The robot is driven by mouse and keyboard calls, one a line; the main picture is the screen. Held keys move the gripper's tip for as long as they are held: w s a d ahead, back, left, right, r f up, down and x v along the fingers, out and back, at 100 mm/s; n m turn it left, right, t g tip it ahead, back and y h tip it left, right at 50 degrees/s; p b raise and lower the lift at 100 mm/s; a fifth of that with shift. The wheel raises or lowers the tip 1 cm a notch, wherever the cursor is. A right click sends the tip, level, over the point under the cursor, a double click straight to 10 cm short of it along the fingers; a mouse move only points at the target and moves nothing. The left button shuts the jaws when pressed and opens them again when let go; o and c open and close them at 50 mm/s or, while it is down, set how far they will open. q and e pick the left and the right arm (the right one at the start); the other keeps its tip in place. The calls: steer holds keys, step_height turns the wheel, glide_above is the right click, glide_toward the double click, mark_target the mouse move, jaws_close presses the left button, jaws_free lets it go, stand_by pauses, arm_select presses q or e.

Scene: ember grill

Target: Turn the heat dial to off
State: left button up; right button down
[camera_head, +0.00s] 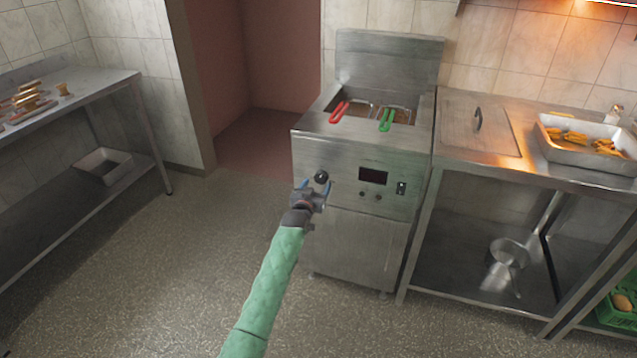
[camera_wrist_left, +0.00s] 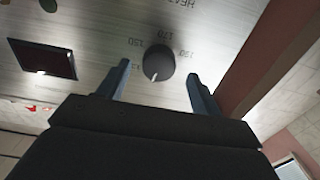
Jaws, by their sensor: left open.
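The heat dial (camera_head: 321,177) is a round black knob on the front panel of a steel fryer (camera_head: 352,235). In the left wrist view the dial (camera_wrist_left: 158,62) shows a pale pointer mark, with printed numbers around it on the panel. My left gripper (camera_head: 315,187) is at the panel, just below the dial in the head view. In the left wrist view its two blue fingers (camera_wrist_left: 160,84) are open, one on each side of the dial, with gaps showing. Whether a finger touches the dial cannot be told. My right gripper is not in view.
A dark display (camera_head: 373,176), small knobs and a switch (camera_head: 401,188) sit right of the dial. Red (camera_head: 338,112) and green (camera_head: 386,120) basket handles lie on the fryer top. A steel counter (camera_head: 480,160) adjoins at right. Floor at left is clear.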

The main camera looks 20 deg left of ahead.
mark_target(321, 178)
arm_select(q)
steer(key=shift+w, duration=1.3)
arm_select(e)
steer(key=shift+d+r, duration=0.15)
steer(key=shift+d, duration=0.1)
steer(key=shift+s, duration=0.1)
arm_select(q)
steer(key=c, duration=1)
steer(key=shift+d+n+p, duration=0.1)
steer(key=shift+n+p, duration=0.25)
steer(key=shift+n, duration=1.15)
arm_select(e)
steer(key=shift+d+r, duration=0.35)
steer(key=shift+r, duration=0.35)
arm_select(q)
steer(key=o, duration=0.8)
steer(key=shift+o, duration=1)
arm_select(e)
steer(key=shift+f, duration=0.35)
